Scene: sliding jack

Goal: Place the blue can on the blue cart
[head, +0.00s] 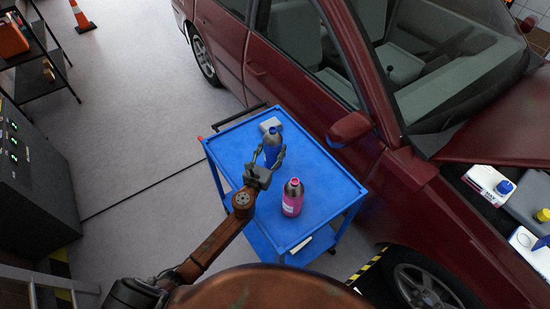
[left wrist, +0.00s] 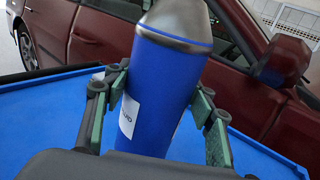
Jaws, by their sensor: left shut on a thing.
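The blue can (head: 272,143) has a metal top and stands upright over the top of the blue cart (head: 244,190). My left gripper (head: 269,160) is shut on the can, with a finger on each side. In the left wrist view the can (left wrist: 165,90) fills the middle between the fingers of my left gripper (left wrist: 160,100), and a white label shows on it. The can's base is hidden, so I cannot tell whether it touches the cart top. My right gripper is not in view.
A pink bottle (head: 292,200) stands on the cart right of my left gripper. A small whitish object (head: 270,124) lies behind the can. The red car (head: 300,75) stands close along the cart's far side. The cart's near left part is bare.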

